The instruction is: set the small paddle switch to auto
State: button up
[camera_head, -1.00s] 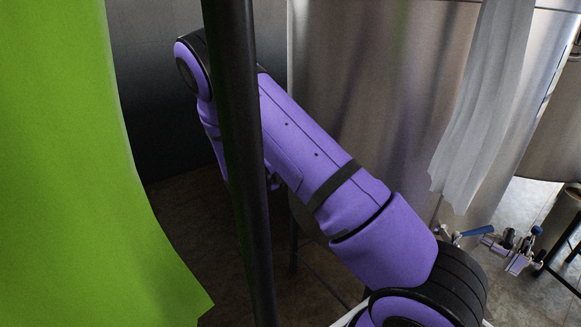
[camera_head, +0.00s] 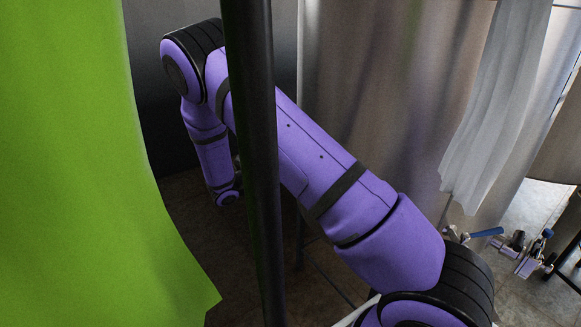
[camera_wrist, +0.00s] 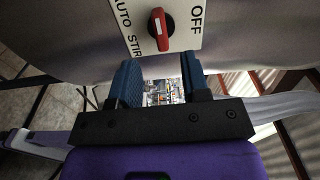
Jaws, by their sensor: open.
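The small paddle switch (camera_wrist: 160,30) shows in the wrist view as a red lever with a pale stripe on a dark round base. It sits on a white label plate (camera_wrist: 186,40) marked AUTO, STIR and OFF. AUTO and STIR are on the left, OFF on the right. I cannot tell for sure which mark the lever points to. My gripper (camera_wrist: 160,76) has its two blue fingers apart, with nothing between them. The fingertips are just below the plate in the picture, apart from the lever.
The plate is on a curved grey tank wall (camera_wrist: 80,45). In the head view, a black post (camera_head: 252,150) stands in front of my arm and a green sheet (camera_head: 80,170) fills the left. A pale cloth (camera_head: 495,110) hangs at right, above a blue-handled valve (camera_head: 487,232).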

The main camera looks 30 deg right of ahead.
jog(key=shift+a, duration=1.45)
jog(key=shift+s, duration=0.1)
